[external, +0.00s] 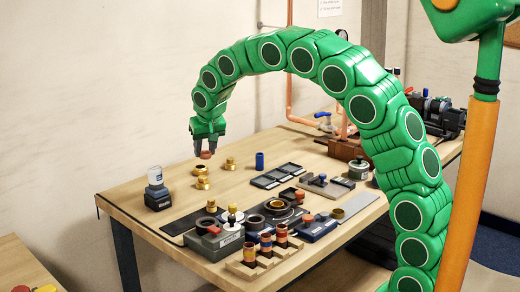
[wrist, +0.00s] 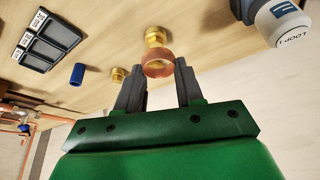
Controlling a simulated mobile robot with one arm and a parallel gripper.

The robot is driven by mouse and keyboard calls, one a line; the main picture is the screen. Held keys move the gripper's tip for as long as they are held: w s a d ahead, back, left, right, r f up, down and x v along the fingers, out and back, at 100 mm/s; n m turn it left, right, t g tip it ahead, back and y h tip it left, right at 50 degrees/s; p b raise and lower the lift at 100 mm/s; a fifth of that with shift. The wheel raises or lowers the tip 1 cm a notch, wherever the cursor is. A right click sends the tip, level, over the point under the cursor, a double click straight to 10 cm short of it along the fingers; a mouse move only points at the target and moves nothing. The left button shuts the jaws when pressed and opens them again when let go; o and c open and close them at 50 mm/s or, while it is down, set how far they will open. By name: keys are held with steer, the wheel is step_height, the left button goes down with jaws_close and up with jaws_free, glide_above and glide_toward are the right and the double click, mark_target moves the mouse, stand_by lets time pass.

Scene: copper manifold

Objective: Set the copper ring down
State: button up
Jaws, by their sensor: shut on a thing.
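The copper ring (wrist: 158,68) is a small reddish band between the fingertips of my gripper (wrist: 159,75) in the wrist view. My gripper is shut on it. In the external view my gripper (external: 207,148) points down over the back left of the wooden table, with the copper ring (external: 206,155) at its tips. The ring appears to be held above the tabletop, near several brass fittings. One brass fitting (wrist: 155,38) shows just beyond the ring in the wrist view, and it also shows in the external view (external: 202,177).
A bottle on a dark base (external: 157,188) stands left of my gripper. A blue cylinder (external: 259,161) and black trays (external: 276,176) lie to the right. Fixtures and a wooden rack (external: 264,262) crowd the front. Bare wood (external: 135,205) shows at the left edge.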

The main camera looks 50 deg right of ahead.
steer(key=w+f, duration=0.4)
steer(key=w, duration=0.4)
glide_toward(177, 182)
steer(key=shift+w+d+f, duration=0.5)
steer(key=shift+w+f, duration=0.15)
steer(key=shift+f, duration=0.1)
steer(key=shift+w+f, duration=0.5)
steer(key=shift+f, duration=1.6)
steer(key=shift+f, duration=0.1)
steer(key=o, duration=1.1)
steer(key=v, duration=1.2)
steer(key=shift+s, duration=0.1)
